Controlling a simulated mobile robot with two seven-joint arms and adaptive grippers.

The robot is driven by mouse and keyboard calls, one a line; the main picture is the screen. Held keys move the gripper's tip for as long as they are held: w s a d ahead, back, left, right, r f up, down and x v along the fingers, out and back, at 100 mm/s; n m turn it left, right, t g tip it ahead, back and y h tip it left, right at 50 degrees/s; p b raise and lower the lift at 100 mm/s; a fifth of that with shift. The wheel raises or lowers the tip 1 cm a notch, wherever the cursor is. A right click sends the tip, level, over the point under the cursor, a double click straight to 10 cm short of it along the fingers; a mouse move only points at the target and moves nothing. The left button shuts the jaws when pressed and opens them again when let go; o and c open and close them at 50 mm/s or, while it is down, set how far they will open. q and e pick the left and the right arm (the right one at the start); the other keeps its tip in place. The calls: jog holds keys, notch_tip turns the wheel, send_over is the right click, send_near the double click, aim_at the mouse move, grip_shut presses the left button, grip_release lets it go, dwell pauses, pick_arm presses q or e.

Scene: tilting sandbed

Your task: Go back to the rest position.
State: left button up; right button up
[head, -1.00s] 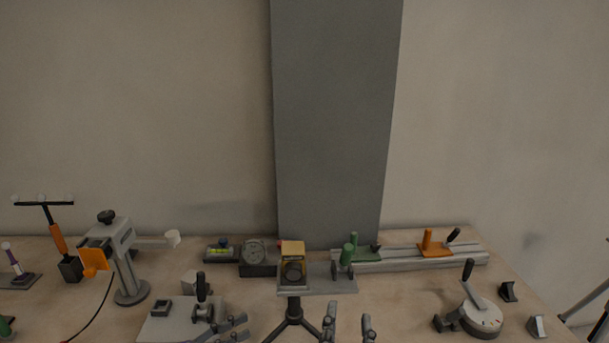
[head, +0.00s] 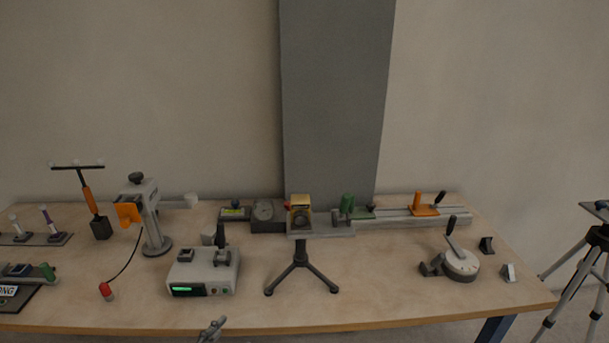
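Only a grey fingertip part of my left gripper (head: 212,329) shows, at the bottom edge of the head view, left of the middle. It is in front of the table's near edge in the picture, below the grey box with the green display. The rest of this gripper is cut off by the frame, so its opening cannot be judged. I see nothing held at the visible tip. My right gripper is outside the view.
The wooden table (head: 400,291) carries a grey box with a green display (head: 203,274), a black tripod stand (head: 301,270), a grey clamp stand (head: 152,220), a rail with an orange slider (head: 425,209) and a dial with a lever (head: 461,264). A camera tripod (head: 585,260) stands right of the table.

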pick_arm(q)
jog(key=s+f+n+g+y+p, duration=0.1)
jog(key=s+f, duration=0.3)
jog(key=s, duration=0.5)
jog(key=s+a+f+n+g+y+p, duration=0.1)
jog(key=s+f+n, duration=0.3)
jog(key=s, duration=0.6)
jog(key=s+a+f+n+g+y+p, duration=0.1)
jog(key=s+f+n+g+y, duration=0.1)
jog(key=s, duration=0.8)
notch_tip(320, 180, down, 2)
jog(key=shift+s+a+f+n+g+y, duration=0.1)
jog(key=shift+s+a+n+g+y, duration=0.15)
jog(key=shift+g+y, duration=0.55)
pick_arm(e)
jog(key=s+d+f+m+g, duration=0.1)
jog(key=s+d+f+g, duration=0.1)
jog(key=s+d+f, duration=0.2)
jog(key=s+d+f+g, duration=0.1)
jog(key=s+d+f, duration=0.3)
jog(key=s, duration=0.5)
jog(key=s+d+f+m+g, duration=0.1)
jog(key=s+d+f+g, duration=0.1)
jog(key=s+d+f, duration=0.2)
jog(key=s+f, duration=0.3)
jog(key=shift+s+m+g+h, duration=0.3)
pick_arm(q)
jog(key=shift+d, duration=0.1)
